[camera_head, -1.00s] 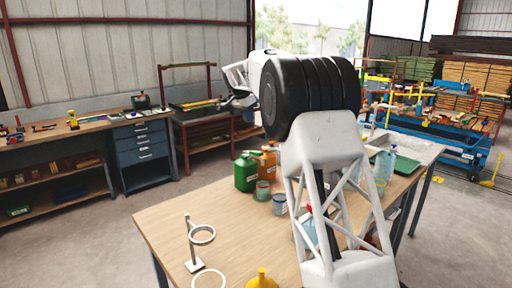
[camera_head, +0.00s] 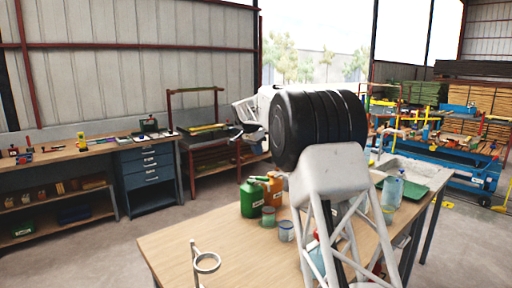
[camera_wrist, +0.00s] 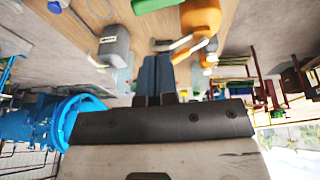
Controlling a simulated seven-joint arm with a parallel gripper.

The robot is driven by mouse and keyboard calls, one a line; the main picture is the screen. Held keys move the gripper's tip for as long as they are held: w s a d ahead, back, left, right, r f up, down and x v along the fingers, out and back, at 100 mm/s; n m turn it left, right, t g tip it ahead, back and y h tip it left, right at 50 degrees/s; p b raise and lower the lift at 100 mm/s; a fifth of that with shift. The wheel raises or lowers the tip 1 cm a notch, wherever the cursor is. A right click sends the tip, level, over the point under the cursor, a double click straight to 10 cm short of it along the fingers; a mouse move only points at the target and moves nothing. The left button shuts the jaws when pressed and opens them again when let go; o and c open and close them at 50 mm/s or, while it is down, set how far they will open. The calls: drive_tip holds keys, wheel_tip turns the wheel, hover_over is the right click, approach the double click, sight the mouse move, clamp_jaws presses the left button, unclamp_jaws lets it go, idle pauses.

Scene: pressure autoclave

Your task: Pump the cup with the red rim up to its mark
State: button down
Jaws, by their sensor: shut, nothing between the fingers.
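My gripper (camera_wrist: 155,62) shows in the wrist view with its two dark fingers together and nothing between them. It is apart from the containers around it in that view. In the head view my arm's dark joint hides much of the scene, and I cannot make out the fingers. Two small cans or cups, one greenish (camera_head: 268,216) and one blue-grey (camera_head: 286,231), stand on the table (camera_head: 225,240). I cannot make out a red rim on either. A bottle with a red top (camera_head: 317,238) is partly hidden behind my arm. No mark is readable.
A green jug (camera_head: 251,198) and an orange container (camera_head: 272,190) stand behind the cups. A clear bottle (camera_head: 390,190) and green tray (camera_head: 410,190) are at the right. A ring stand (camera_head: 205,262) is at the front left. The left tabletop is mostly clear.

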approach(260, 178)
drive_tip(key=d+f, duration=0.1)
drive_tip(key=w+d+f, duration=0.1)
drive_tip(key=f, duration=0.1)
drive_tip(key=d+f, duration=0.1)
drive_tip(key=shift+w+d+f, duration=0.2)
drive_tip(key=shift+w+f, duration=0.15)
drive_tip(key=shift+s+d+f, duration=0.1)
drive_tip(key=shift+d+f, duration=0.05)
drive_tip(key=shift+f, duration=0.55)
drive_tip(key=shift+f, duration=0.2)
drive_tip(key=shift+s+d+f, duration=0.1)
drive_tip(key=shift+s+f, duration=0.05)
drive_tip(key=shift+f, duration=0.2)
drive_tip(key=shift+r, duration=0.2)
drive_tip(key=shift+r, duration=0.6)
drive_tip(key=shift+r, duration=0.15)
